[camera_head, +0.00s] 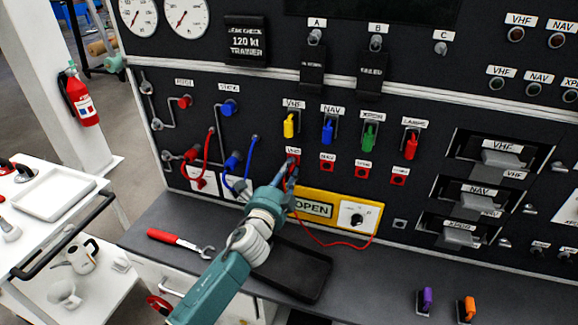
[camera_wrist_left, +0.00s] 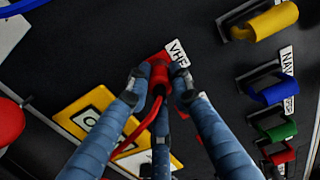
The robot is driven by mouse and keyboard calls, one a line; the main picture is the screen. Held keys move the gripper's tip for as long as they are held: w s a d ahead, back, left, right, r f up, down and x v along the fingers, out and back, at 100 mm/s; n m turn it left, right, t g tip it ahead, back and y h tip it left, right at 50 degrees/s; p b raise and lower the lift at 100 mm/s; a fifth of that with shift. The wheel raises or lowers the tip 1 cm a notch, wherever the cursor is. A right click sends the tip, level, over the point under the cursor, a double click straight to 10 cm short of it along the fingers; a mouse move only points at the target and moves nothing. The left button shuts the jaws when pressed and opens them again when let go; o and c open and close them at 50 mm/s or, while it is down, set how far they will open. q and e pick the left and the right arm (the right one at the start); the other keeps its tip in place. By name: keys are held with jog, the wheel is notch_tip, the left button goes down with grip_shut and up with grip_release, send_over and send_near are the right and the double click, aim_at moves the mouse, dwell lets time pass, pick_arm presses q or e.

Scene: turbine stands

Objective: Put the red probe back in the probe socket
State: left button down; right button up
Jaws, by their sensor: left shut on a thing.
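My left gripper (camera_head: 286,180) reaches up to the panel and is shut on the red probe (camera_wrist_left: 159,74) at the red test point labelled VHF. In the left wrist view the left gripper (camera_wrist_left: 160,82) has its fingers on both sides of the probe. The probe's tip is hidden, so I cannot tell whether it is inside the test point. A red lead (camera_head: 322,243) runs from the probe area to the yellow meter panel (camera_head: 318,209), which reads OPEN. A small grey square fitting (camera_head: 399,224) right of the meter may be the probe socket. My right gripper is out of view.
Red test points for NAV (camera_head: 326,167) and others continue to the right. Yellow (camera_head: 289,126), blue, green and red switch covers sit above. A dark tray (camera_head: 312,276) and red-handled wrench (camera_head: 178,240) lie on the shelf. Purple and orange pieces stand at right.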

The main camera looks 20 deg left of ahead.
pick_arm(q)
jog(key=shift+s+f, duration=0.1)
jog(key=shift+s, duration=0.05)
jog(key=shift+s, duration=0.4)
jog(key=shift+s+p, duration=0.45)
jog(key=shift+s, duration=1.1)
